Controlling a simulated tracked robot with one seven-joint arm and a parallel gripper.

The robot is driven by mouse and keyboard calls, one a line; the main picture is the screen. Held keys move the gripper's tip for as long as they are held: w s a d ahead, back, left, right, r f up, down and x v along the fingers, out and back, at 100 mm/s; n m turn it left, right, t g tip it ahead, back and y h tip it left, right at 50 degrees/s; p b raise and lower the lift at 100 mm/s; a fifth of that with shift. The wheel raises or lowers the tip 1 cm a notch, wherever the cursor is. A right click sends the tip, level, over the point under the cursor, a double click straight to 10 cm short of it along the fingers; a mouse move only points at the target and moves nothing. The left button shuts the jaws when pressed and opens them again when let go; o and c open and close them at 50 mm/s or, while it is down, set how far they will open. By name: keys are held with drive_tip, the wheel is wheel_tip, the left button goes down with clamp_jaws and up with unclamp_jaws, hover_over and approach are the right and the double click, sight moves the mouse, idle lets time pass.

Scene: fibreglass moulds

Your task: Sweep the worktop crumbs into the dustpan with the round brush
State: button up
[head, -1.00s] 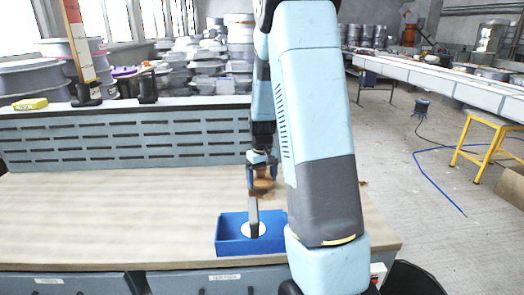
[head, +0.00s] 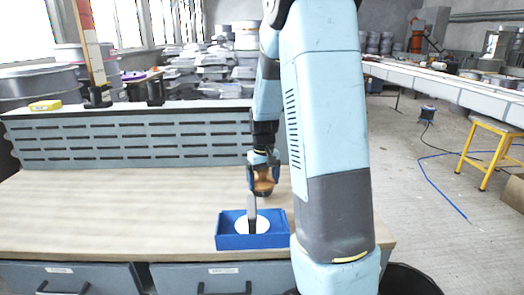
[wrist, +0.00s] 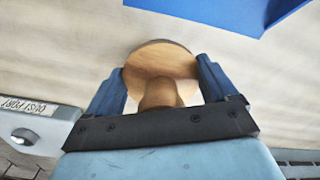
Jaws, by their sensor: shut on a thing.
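My gripper (head: 263,180) is shut on a round wooden brush (wrist: 160,62) above the worktop (head: 120,205). In the wrist view its stubby handle sits between my two blue fingers and its disc-shaped head shows beyond. In the head view the brush (head: 264,187) is just behind a blue open tray (head: 240,242), which looks like the dustpan. A white disc (head: 262,225) and an upright grey strip (head: 252,212) show at the tray. Part of the tray (wrist: 225,10) also shows at the top of the wrist view. I cannot make out any crumbs.
A slotted grey-blue panel (head: 150,145) runs along the worktop's back. Drawers (head: 225,282) lie under its front edge. A yellow block (head: 45,105) rests on the panel's ledge. The worktop's left half is clear. A yellow stool (head: 490,150) stands on the floor at right.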

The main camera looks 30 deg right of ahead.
drive_tip(key=shift+r, duration=2.35)
drive_tip(key=shift+d, duration=0.15)
